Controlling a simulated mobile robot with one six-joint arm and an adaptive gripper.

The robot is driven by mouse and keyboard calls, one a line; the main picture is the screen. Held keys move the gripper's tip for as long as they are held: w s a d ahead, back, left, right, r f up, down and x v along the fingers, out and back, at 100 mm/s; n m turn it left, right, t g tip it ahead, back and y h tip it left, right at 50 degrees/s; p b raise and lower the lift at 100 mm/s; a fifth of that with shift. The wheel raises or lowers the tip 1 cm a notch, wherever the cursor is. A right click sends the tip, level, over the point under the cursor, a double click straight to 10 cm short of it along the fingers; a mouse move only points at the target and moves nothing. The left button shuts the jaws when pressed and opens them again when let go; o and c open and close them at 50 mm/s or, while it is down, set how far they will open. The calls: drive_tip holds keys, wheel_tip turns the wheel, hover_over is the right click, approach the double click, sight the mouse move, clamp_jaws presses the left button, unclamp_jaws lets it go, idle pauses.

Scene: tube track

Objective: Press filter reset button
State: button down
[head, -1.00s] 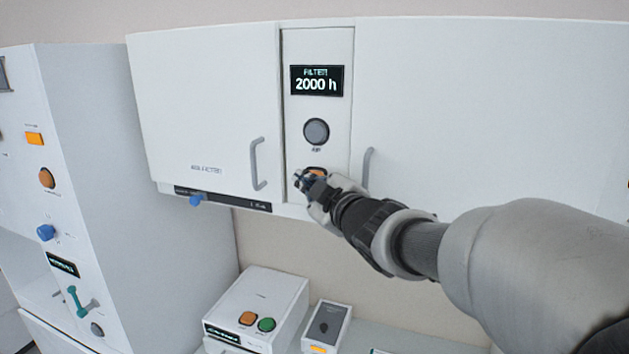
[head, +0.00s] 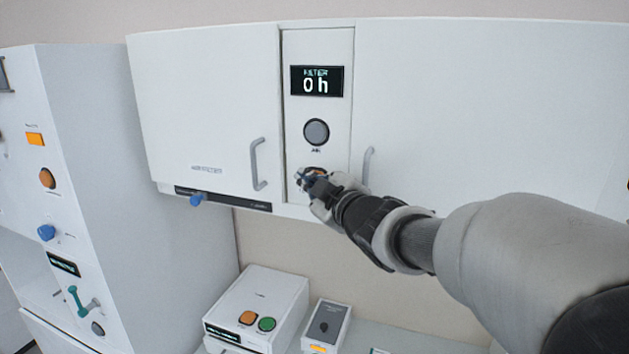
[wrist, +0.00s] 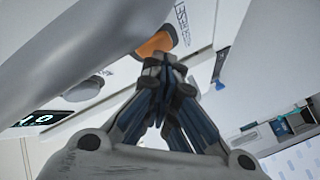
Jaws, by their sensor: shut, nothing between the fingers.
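The filter panel is a narrow white strip between the wall cabinet doors in the head view. Its display (head: 317,81) reads FILTER 0 h. A grey round knob (head: 316,131) sits below the display. The orange button (head: 315,170) is under the knob, mostly hidden behind my gripper (head: 306,183). In the wrist view the orange button (wrist: 156,43) shows just beyond the fingertips of my gripper (wrist: 164,62). The fingers are shut with nothing between them. The tips are at or very near the button; I cannot tell whether they touch.
Grey door handles (head: 258,164) stand out on both sides of the panel. A blue knob (head: 198,200) is under the left door. A white box (head: 262,290) with orange and green buttons stands on the counter below. A tall unit (head: 95,180) is at left.

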drive_tip(key=shift+s, duration=0.15)
drive_tip(key=shift+s+a+b, duration=0.3)
drive_tip(key=shift+s+b, duration=0.25)
drive_tip(key=shift+s, duration=0.2)
drive_tip(key=shift+f, duration=0.1)
drive_tip(key=shift+s+a+b, duration=0.3)
drive_tip(key=shift+s+b, duration=0.15)
drive_tip(key=shift+s, duration=0.35)
drive_tip(key=shift+s+a+b, duration=0.25)
drive_tip(key=shift+s+b, duration=0.25)
drive_tip(key=shift+s, duration=0.25)
drive_tip(key=shift+s+a+b, duration=0.3)
drive_tip(key=shift+s+b, duration=0.15)
drive_tip(key=shift+s, duration=0.35)
